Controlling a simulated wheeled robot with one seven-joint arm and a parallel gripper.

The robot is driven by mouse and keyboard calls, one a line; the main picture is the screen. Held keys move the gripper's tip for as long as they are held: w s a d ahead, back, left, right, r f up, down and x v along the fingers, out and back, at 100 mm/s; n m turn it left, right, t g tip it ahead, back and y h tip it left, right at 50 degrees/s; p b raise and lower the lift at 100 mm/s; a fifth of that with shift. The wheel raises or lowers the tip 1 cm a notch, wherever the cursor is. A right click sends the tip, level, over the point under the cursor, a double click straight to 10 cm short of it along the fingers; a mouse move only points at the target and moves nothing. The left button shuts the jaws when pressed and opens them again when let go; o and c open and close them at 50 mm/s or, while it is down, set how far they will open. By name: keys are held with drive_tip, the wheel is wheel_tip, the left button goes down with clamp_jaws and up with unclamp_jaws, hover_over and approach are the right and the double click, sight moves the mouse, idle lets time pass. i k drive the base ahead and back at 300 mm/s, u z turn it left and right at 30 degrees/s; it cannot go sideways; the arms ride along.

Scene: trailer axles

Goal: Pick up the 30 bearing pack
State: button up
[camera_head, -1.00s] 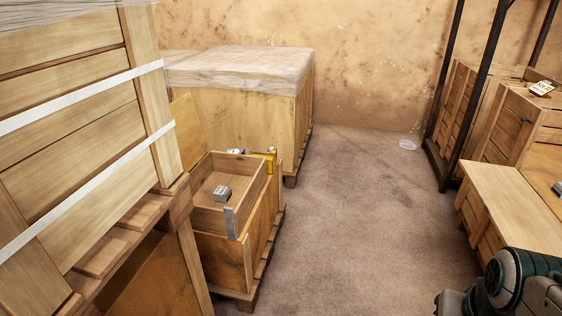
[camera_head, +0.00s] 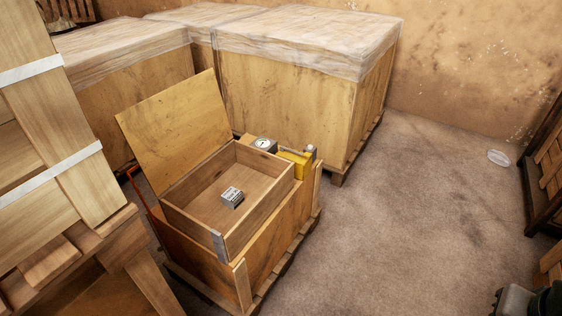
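A small grey-and-white box with dark print (camera_head: 232,197), which looks like the bearing pack, lies in an open wooden tray (camera_head: 192,230). I cannot read its label. The tray sits on top of a wooden crate (camera_head: 280,250) with a raised plywood panel (camera_head: 180,125) behind it. My gripper is not in view; only a dark part of my arm shows at the bottom right corner.
A round gauge (camera_head: 265,144) and a yellow tool (camera_head: 297,160) sit at the crate's back edge. Stacked crates (camera_head: 60,130) stand close on the left, large wrapped crates (camera_head: 290,100) behind. The concrete floor (camera_head: 430,230) on the right is mostly clear.

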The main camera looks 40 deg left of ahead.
sight(233, 198)
drive_tip(key=u, duration=0.35)
drive_tip(key=i, duration=1.45)
drive_tip(key=u, duration=1.5)
drive_tip(key=i, duration=0.75)
drive_tip(key=u, duration=1.15)
drive_tip(key=i, duration=0.35)
drive_tip(key=u, duration=0.2)
